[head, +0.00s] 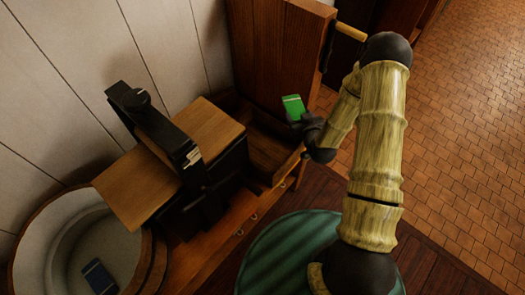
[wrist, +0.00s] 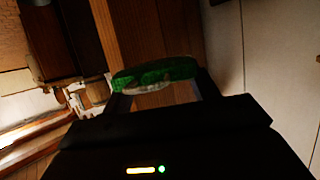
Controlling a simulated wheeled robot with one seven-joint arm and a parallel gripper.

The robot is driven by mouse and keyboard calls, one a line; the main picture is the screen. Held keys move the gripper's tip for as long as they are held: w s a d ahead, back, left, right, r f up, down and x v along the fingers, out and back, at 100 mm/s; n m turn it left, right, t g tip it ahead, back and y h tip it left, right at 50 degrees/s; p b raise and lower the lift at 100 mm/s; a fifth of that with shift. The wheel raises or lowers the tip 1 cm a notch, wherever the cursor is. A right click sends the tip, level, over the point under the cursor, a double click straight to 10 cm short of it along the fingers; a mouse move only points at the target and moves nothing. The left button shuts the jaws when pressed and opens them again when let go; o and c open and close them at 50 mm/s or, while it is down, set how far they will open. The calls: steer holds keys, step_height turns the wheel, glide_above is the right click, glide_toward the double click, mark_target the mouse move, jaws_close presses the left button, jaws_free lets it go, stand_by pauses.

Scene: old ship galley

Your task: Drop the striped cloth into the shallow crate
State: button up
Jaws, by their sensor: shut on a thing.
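The striped cloth (head: 292,107) shows as a small bright green piece at the tip of my gripper (head: 298,117) in the head view. In the wrist view the cloth (wrist: 155,72) is green with a whitish lower edge and spans the gap between the fingertips of my gripper (wrist: 160,86). My gripper is shut on it and holds it up. An open wooden box (head: 268,152), which looks like the shallow crate, lies below and left of my gripper in the head view. My gripper and the dark machine hide parts of it.
A dark machine with wooden boards (head: 165,150) stands left of the box. A round tub (head: 30,235) at the lower left holds a dark blue item (head: 98,277). A tall wooden panel (head: 275,55) rises behind the box. The tiled floor (head: 455,150) at right is clear.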

steer(key=w+a+f+n+g+y+b, duration=0.2)
steer(key=a+f+n+g+y+b, duration=0.3)
steer(key=a+f+n+y+b, duration=0.2)
step_height(320, 180, down, 4)
steer(key=a+n+b, duration=0.1)
steer(key=a+b, duration=0.1)
steer(key=b, duration=0.1)
steer(key=shift+w+g, duration=0.3)
steer(key=shift+w, duration=0.1)
steer(key=shift+a, duration=0.1)
steer(key=shift+f+b, duration=0.15)
steer(key=shift+b, duration=0.2)
steer(key=shift+f+b, duration=2.05)
steer(key=shift+f, duration=0.9)
steer(key=shift+w, duration=0.1)
